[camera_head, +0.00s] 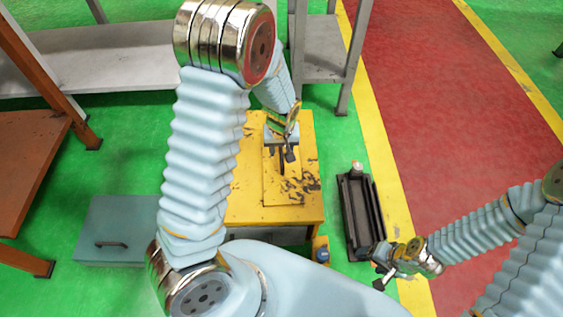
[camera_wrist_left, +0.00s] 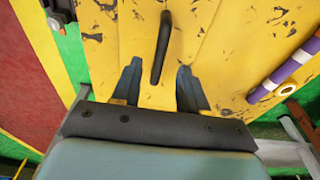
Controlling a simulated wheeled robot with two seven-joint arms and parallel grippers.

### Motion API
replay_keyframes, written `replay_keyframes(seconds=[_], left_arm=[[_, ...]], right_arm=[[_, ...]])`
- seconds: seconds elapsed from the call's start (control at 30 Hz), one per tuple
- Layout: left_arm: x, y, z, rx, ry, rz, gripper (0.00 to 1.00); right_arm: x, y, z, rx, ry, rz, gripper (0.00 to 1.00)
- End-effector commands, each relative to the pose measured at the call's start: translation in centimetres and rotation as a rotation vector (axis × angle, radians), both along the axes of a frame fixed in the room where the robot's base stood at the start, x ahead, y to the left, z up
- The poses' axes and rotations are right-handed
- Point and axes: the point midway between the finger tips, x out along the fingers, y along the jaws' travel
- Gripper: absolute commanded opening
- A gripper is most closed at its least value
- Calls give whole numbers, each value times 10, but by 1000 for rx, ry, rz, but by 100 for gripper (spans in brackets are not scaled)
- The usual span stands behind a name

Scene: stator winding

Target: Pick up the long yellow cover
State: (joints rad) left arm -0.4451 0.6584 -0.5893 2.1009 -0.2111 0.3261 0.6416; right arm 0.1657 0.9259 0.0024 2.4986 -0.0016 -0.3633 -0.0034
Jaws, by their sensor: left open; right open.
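The long yellow cover (camera_head: 284,191) is a scuffed yellow panel lying on top of a yellow box (camera_head: 245,205). In the left wrist view the cover (camera_wrist_left: 190,35) fills the middle. Its dark bar handle (camera_wrist_left: 162,48) runs lengthwise along it. My left gripper (camera_head: 283,155) is over the cover in the head view. In the left wrist view my left gripper (camera_wrist_left: 159,82) is open, with one finger on each side of the handle's near end, not closed on it. My right gripper (camera_head: 383,270) is open and empty, low at the right, away from the cover.
A dark narrow tray (camera_head: 347,214) stands on the green floor right of the box. A grey-blue case (camera_head: 108,220) lies at the left. Grey shelving (camera_head: 325,65) stands behind. A purple-and-white cylinder (camera_wrist_left: 287,70) lies beside the cover.

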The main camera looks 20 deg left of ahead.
Motion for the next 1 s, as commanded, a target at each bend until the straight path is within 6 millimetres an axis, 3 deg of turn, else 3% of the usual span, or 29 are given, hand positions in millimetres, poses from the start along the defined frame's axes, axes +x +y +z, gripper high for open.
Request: replay_keyframes(seconds=[0.3, 0.57, 0.83, 1.0], left_arm=[[8, 3, -46, 0, 1, 0, 43], [9, 2, -48, 0, 0, -1, 43], [8, 3, -47, 0, 0, 0, 2], [8, 3, -47, 0, 0, 0, 0]], right_arm=[[1, -2, -7, -3, -1, -4, 71], [1, -2, -7, -3, -1, -4, 71], [1, -2, -7, -3, -1, -4, 71], [1, -2, -7, -3, -1, -4, 71]])
